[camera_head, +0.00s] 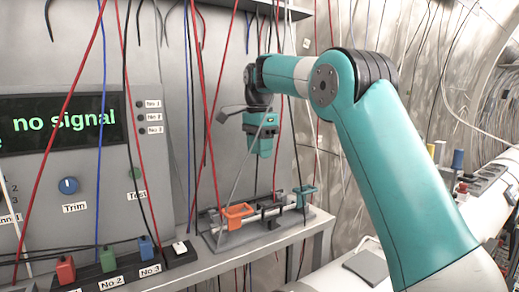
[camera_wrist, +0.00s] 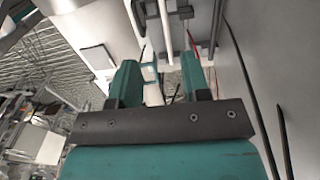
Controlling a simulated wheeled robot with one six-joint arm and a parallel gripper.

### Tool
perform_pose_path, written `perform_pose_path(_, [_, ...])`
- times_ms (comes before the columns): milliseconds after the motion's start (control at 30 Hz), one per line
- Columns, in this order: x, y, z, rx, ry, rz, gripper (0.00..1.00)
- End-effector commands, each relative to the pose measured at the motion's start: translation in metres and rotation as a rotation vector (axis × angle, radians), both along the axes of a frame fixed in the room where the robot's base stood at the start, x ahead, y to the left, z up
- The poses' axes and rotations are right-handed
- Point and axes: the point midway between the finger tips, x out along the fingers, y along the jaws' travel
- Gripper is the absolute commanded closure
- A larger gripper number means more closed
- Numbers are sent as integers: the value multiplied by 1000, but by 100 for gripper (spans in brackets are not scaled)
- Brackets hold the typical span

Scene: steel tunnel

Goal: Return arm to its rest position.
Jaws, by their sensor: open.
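My arm (camera_head: 400,170) is teal with black joints and reaches from the lower right up and across to the left in the head view. My gripper (camera_head: 262,150) hangs at its end, pointing down above a shelf fixture. In the wrist view, the two teal fingers of my gripper (camera_wrist: 160,80) stand apart, and I see nothing held between them. The exact gap between the fingertips and the fixture is hard to tell.
The grey fixture (camera_head: 215,243) has an orange handle (camera_head: 237,215) and a teal one (camera_head: 304,196). A "no signal" control panel (camera_head: 90,180) stands at left, above coloured switches (camera_head: 66,270). Loose cables hang around my arm. A pale pipe (camera_head: 490,190) lies at right.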

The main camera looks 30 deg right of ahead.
Motion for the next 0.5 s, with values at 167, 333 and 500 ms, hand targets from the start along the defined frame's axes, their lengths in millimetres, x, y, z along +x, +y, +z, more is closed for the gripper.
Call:
perform_pose_path(167, [0, 0, 0, 0, 0, 0, 57])
perform_pose_path(333, [0, 0, -1, 0, 0, 0, 57])
perform_pose_path(500, [-2, 5, -3, -1, -2, 31, 57])
